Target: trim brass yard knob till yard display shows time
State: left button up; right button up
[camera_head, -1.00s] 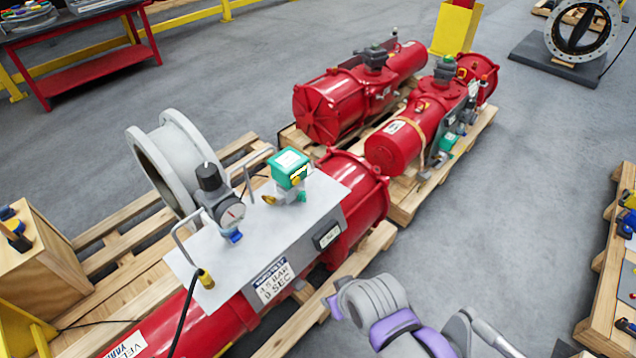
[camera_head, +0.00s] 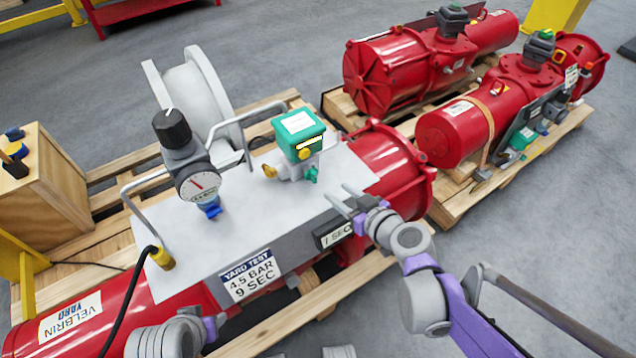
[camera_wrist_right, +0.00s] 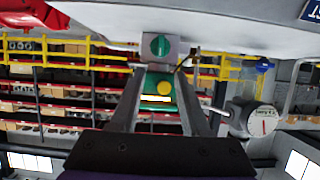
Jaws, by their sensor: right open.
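The brass knob (camera_head: 305,154) sits on the front of a green box (camera_head: 298,130) on the grey plate. A second small brass piece (camera_head: 270,173) sits at the box's lower left. The yard display (camera_head: 337,235) on the plate's front face seems to read "1 SEC"; its first character is hard to make out. My right gripper (camera_head: 342,197) is open and empty above the display, below and right of the knob, apart from it. In the right wrist view the brass knob (camera_wrist_right: 165,88) shows between the open fingers. My left arm shows at the bottom left; its fingertips are unclear.
A sign (camera_head: 249,277) reads "YARD TEST 4.5 BAR 9 SEC". A gauge (camera_head: 198,184) with a black-topped regulator (camera_head: 172,130) and bent metal handles (camera_head: 250,118) stand left of the green box. A black cable (camera_head: 125,300) runs to the plate. Other red actuators (camera_head: 460,130) lie behind right.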

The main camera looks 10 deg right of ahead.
aim_at(316, 175)
jog(key=b+x, duration=0.2)
jog(key=x, duration=0.8)
jog(key=shift+a+b, duration=0.1)
jog(key=shift+b, duration=0.3)
jog(key=shift+r, duration=0.1)
grip_shut()
